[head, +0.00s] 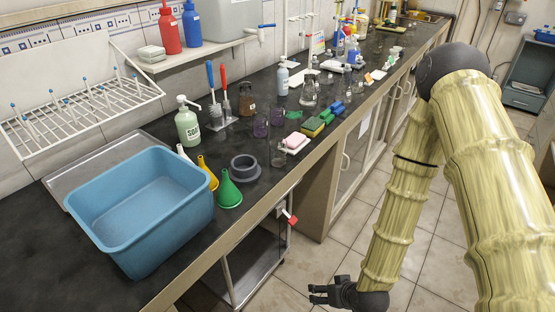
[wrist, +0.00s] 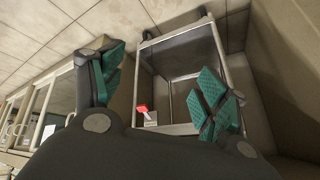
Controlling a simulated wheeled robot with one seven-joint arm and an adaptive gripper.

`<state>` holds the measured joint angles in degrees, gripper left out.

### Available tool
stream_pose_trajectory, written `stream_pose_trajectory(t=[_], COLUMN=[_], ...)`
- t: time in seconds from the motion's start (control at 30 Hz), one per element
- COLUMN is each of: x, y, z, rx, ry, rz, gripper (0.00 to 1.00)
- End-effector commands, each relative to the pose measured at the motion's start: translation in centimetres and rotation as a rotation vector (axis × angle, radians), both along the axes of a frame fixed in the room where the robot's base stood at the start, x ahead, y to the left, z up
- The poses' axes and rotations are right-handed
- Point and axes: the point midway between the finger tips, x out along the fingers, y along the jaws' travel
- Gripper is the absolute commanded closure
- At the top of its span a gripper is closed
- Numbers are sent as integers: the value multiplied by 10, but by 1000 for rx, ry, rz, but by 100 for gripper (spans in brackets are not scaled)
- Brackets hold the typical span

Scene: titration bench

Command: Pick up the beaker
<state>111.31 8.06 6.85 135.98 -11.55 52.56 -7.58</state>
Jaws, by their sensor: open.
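A small clear beaker (head: 278,154) stands near the front edge of the dark bench, left of a pink sponge. Two more small glass vessels (head: 261,127) with purplish contents stand behind it; I cannot tell which vessel is the task's beaker. My gripper (head: 318,294) is low in front of the bench, over the floor and well below the benchtop, apart from all the glassware. In the wrist view my gripper (wrist: 160,84) has its green-padded fingers spread wide with nothing between them. No beaker shows in the wrist view.
A blue basin (head: 140,210), funnels (head: 229,190), a grey ring (head: 245,168) and a soap bottle (head: 188,124) crowd the near bench. Sponges (head: 312,127) and a conical flask (head: 308,93) stand farther along. A metal-framed cart (wrist: 180,60) sits below the bench. The tiled floor is open.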

Motion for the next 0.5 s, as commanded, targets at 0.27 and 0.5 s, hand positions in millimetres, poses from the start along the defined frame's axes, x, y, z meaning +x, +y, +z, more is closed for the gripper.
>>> stream_pose_trajectory(t=[0.27, 0.5], x=[167, 221], y=[64, 88], z=[132, 238], rx=[146, 202], ry=[-572, -890], rz=[145, 208], gripper=[26, 26])
